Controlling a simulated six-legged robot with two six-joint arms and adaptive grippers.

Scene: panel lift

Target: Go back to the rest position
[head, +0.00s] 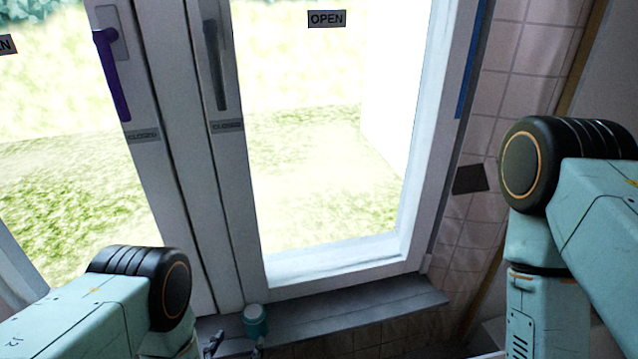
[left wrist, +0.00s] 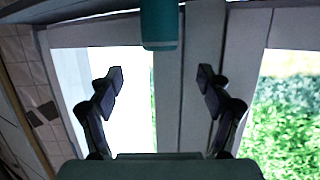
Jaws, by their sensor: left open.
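My left gripper (head: 235,346) is only partly in view at the bottom of the head view, low in front of the window sill. In the left wrist view its two fingers (left wrist: 160,77) are spread apart with nothing between their tips. A teal cylinder with a grey top (head: 255,321) stands at the sill, just beyond the fingers. It also shows in the left wrist view (left wrist: 159,27), past the fingertips and apart from them. My right arm shows at the right of the head view, but its gripper is out of view.
The window has a purple handle (head: 112,75) and a grey handle (head: 215,65), both pointing down near "CLOSED" labels. An "OPEN" label (head: 327,19) is higher up. The grey sill (head: 350,315) looks clear to the right of the cylinder. A tiled wall (head: 524,45) is at right.

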